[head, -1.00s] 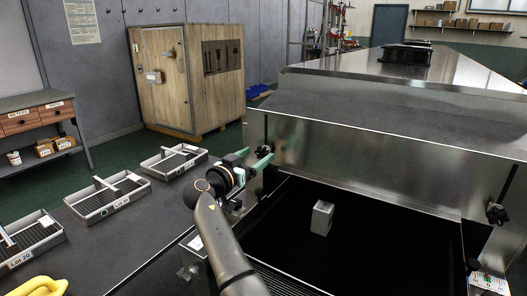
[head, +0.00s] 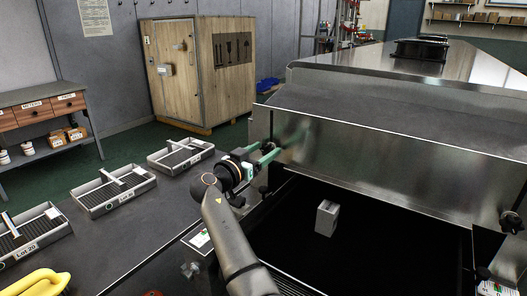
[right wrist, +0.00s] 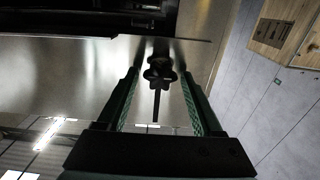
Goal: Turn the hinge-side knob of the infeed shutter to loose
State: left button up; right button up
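The infeed shutter (head: 400,160) is a shiny metal panel across the dryer's mouth. A dark knob (head: 267,147) sits at its left end and shows in the right wrist view as a lobed black knob (right wrist: 159,72) with a thin bar. A second dark knob (head: 511,222) is at the right end; no hinge is clear to me. My right gripper (head: 268,152) is at the left knob, its green fingers open. In the right wrist view the knob lies between the fingertips (right wrist: 160,75), with gaps on both sides. My left gripper is out of view.
A dark opening lies below the shutter, with a small grey block (head: 327,218) inside. Trays (head: 113,192) stand along the bench at the left. A yellow object (head: 38,283) is at the lower left. A wooden cabinet (head: 197,72) stands behind.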

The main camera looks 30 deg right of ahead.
grip_shut()
dwell(0.3)
jog(key=shift+n, duration=0.3)
